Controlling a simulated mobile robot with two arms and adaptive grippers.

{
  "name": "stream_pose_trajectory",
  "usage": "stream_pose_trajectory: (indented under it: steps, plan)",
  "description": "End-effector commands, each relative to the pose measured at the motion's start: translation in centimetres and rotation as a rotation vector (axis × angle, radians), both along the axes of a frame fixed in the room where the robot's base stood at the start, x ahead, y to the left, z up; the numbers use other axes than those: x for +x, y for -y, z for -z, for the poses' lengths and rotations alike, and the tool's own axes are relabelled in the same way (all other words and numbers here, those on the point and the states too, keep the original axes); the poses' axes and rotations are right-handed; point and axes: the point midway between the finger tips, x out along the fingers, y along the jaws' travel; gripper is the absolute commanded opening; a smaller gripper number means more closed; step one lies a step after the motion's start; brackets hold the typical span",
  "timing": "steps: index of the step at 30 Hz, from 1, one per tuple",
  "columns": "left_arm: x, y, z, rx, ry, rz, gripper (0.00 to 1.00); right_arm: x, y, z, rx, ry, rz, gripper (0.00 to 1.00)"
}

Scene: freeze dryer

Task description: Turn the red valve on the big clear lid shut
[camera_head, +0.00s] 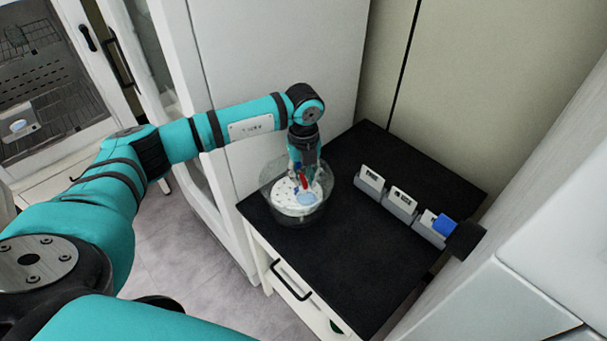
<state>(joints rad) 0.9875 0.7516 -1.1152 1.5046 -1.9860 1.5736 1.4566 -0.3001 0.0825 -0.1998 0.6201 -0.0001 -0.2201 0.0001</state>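The big clear lid (268,183) is a round transparent dome-like piece on the black tabletop, near its left corner. A white disc with several small blue marks shows through it. The red valve (304,181) is a small red piece near the middle of the lid. My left gripper (303,172) points down from above, right at the valve. Its fingertips are small and overlap the red and blue parts, so I cannot tell whether they are open, shut or touching the valve. The valve's exact angle is too small to read. My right gripper is out of view.
Several grey holders with white labels (402,203) stand in a row on the right of the black tabletop (340,255). A blue and black part (465,240) juts out at the right end. A white cabinet (275,60) rises behind the lid. The tabletop's front is clear.

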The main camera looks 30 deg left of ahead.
Motion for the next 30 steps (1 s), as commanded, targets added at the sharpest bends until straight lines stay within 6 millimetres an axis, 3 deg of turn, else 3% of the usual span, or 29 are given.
stream_pose_trajectory:
  steps: [1,4,17,30]
  plan:
    - [0.0,0.0,0.0,0.0,0.0,0.0,0.12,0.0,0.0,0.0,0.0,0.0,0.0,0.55]
    - [0.0,0.0,0.0,0.0,0.0,0.0,0.0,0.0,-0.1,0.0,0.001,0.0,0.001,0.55]
    - [0.0,0.0,0.1,0.001,0.001,0.032,0.0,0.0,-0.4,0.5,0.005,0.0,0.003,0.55]
    - [0.1,0.0,0.4,0.0,0.004,0.337,0.0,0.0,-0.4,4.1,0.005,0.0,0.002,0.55]
